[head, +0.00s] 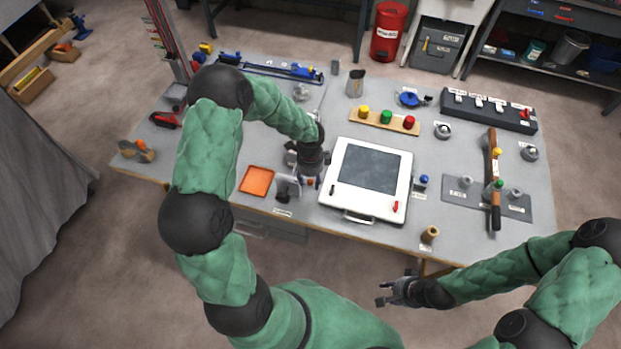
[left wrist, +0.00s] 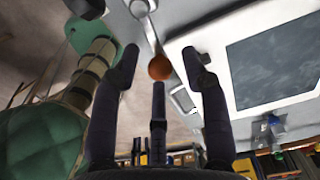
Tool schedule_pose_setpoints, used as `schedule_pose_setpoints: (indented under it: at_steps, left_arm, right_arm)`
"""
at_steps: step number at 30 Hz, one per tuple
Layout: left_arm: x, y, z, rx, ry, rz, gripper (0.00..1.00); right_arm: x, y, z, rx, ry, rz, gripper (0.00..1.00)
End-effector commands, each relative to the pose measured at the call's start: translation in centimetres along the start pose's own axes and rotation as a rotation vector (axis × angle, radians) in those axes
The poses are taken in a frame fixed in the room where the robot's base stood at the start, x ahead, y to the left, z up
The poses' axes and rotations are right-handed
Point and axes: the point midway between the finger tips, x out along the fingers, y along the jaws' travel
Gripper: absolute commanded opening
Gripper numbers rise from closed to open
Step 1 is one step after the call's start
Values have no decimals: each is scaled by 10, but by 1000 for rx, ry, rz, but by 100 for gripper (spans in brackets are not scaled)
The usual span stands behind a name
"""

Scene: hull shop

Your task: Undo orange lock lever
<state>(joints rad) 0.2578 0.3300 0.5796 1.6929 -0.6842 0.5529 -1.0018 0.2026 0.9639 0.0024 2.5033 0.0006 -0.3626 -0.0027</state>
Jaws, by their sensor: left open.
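The orange knob of the lock lever (left wrist: 160,68) shows in the left wrist view at the end of a pale metal bar. In the head view a small orange spot (head: 310,182) shows beside my left gripper (head: 301,174), at the left edge of the white framed panel. My left gripper (left wrist: 162,62) is open, and the knob appears between its spread fingers in the picture. I cannot tell whether the fingers touch it. My arm and gripper hide much of the lever's mount in the head view. My right gripper (head: 384,293) is open and empty off the table's front edge.
The white framed panel (head: 342,210) lies close to the right of my left gripper. An orange tray (head: 257,180) lies to its left. A wooden strip with coloured knobs (head: 384,121) lies behind the panel. A wooden peg (head: 430,234) stands near the front edge.

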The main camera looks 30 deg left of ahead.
Motion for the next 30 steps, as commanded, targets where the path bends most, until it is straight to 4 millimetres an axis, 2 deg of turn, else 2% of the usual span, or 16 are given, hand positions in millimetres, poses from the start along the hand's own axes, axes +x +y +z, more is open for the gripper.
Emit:
schedule_pose_setpoints:
  at_steps: [4, 5, 9, 10, 20, 30]
  left_arm:
    - [0, 0, 0, 0, 0, 0, 45]
    - [0, 0, 0, 0, 0, 0, 42]
    - [0, 0, 0, 0, 0, 0, 3]
    - [0, 0, 0, 0, 0, 0, 0]
    - [0, -1, 0, -19, 1, 0, 0]
    - [2, -11, -1, -200, 1, -1, 0]
  right_arm:
    - [0, 0, 0, 0, 0, 0, 34]
    - [0, 0, 0, 0, 0, 0, 34]
    - [0, 0, 0, 0, 0, 0, 34]
    - [0, 0, 0, 0, 0, 0, 34]
    - [2, 1, 0, 0, 0, 0, 34]
    - [16, 6, -1, 0, 0, 0, 34]
